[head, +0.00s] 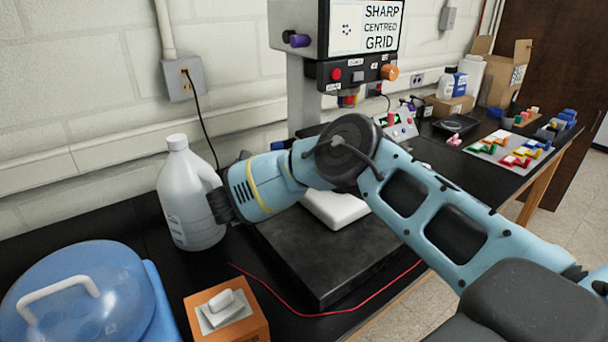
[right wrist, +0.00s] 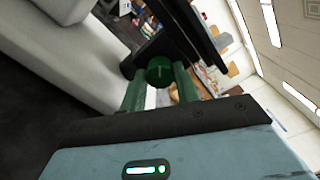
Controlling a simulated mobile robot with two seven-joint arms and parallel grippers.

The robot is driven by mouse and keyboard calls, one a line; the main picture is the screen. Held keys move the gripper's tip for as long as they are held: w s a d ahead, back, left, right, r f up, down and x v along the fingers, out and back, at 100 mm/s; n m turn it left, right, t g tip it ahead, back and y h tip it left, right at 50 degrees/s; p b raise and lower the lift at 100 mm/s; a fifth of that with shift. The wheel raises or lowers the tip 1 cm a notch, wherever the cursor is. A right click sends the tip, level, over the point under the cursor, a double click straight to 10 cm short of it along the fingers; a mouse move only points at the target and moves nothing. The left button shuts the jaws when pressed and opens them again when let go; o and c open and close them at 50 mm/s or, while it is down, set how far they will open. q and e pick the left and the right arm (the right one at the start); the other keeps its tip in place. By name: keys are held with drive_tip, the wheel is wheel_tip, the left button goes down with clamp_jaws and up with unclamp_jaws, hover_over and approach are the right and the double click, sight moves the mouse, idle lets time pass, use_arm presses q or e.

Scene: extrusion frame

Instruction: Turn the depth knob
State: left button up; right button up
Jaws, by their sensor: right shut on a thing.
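A round dark green knob (right wrist: 160,66) with a pale mark on its face shows in the right wrist view, below a dark slab-like part. My right gripper (right wrist: 160,82) has its two green fingers on either side of the knob and is shut on it. In the head view my right arm comes in from the right and bends to the left across the instrument. My right fingers and the green knob cannot be made out there. The instrument's screen (head: 381,24) reads "SHARP CENTRED GRID". My left gripper is not in view.
A purple knob (head: 298,40), red button (head: 336,74) and orange knob (head: 389,72) sit on the instrument's head. A white jug (head: 186,215) stands close to my arm. A blue lidded tub (head: 75,300), tissue box (head: 245,320) and red cable (head: 300,308) lie in front.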

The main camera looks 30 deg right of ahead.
drive_tip(key=shift+n, duration=0.6)
drive_tip(key=o, duration=1)
drive_tip(key=shift+c, duration=0.2)
drive_tip(key=shift+a, duration=0.15)
